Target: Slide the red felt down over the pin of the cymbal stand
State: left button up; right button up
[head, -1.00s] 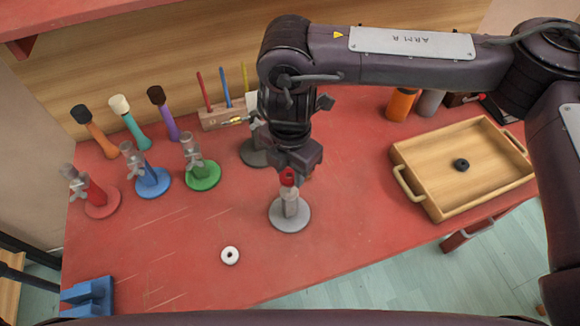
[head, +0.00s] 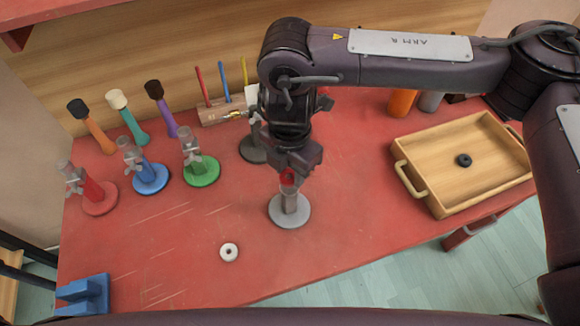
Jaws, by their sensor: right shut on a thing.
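The red felt (head: 287,177) shows between the fingers of my right gripper (head: 288,172), at the top of a grey stand. The gripper is shut on the felt and points down. The cymbal stand (head: 290,211) has a round grey base and an upright post. The felt is at the post's top; the pin is hidden by the felt and fingers, so I cannot tell how far the felt is over it. My left gripper is not in view.
Red (head: 99,198), blue (head: 150,178) and green (head: 201,170) stands are at the left. A white ring (head: 229,252) lies in front. A wooden tray (head: 413,188) with a black ring (head: 464,160) is at the right. A blue block (head: 84,294) sits front left.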

jog(key=shift+f+b, duration=0.9)
jog(key=shift+f, duration=0.45)
jog(key=o, duration=1)
jog(key=shift+r, duration=0.1)
notch_tip(320, 180, up, 8)
jog(key=shift+f, duration=0.15)
